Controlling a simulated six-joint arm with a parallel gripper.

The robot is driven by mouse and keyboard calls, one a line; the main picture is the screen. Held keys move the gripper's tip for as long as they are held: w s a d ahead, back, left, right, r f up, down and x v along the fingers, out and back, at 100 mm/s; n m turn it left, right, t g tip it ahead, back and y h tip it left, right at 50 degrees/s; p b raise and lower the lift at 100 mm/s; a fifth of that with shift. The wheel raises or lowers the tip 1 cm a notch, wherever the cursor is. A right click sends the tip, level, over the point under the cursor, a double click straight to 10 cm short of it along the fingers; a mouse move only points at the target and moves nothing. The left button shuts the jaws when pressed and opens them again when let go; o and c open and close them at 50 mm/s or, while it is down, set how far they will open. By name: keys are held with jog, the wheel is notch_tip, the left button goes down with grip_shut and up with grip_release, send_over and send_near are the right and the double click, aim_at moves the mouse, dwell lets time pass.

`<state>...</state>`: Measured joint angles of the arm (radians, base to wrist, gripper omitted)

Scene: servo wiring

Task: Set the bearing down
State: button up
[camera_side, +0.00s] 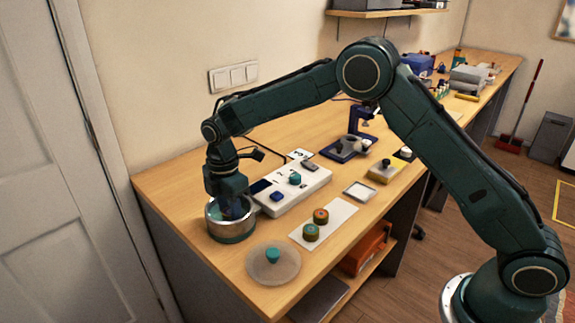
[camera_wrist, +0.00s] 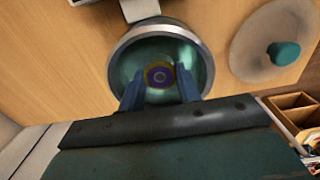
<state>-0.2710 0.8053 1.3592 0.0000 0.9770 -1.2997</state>
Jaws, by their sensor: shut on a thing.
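The bearing (camera_wrist: 159,76) shows in the wrist view as a small ring with a yellowish rim, a purple face and a pale centre. My gripper (camera_wrist: 159,84) is shut on it, with one blue finger on either side. They are over or inside a round metal-rimmed pot (camera_side: 232,230) with a teal base, at the left end of the bench. The pot's rim (camera_wrist: 207,62) surrounds the bearing in the wrist view. I cannot tell whether the bearing touches the pot's floor. In the side view the pot and my gripper hide the bearing.
A round translucent lid (camera_side: 289,268) with a teal knob lies in front of the pot. A white device (camera_side: 305,193) with buttons stands to the right. Walls are behind and left.

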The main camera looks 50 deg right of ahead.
jog(key=shift+f, duration=0.15)
jog(key=o, duration=1)
notch_tip(320, 180, up, 12)
jog(key=shift+r, duration=0.2)
dwell(0.7)
